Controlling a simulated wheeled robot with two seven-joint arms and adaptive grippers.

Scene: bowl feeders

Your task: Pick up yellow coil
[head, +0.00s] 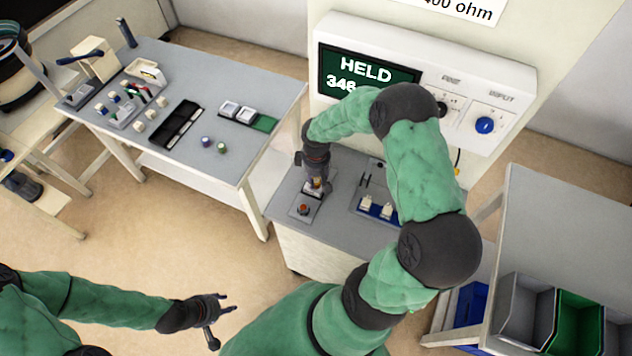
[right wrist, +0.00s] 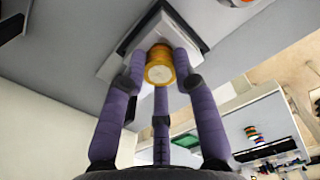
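The yellow coil (right wrist: 159,62) shows end-on in the right wrist view, with a pale greenish core. My right gripper (right wrist: 160,74) has its three purple fingers closed around the coil, with the tips against its sides. Behind the coil is a square white plate (right wrist: 190,40). In the head view my right gripper (head: 317,184) points down over the small station bench, and the coil is mostly hidden between its fingers. My left gripper (head: 222,318) is open and empty, low in the picture over the floor.
A meter (head: 420,80) behind the bench reads HELD; its number is partly covered by my right arm. An orange-brown round part (head: 303,209) sits close in front of the gripper. A blue-based fixture (head: 376,208) stands right of it. Grey and green bins (head: 575,325) stand at right; a parts table (head: 245,90) at left.

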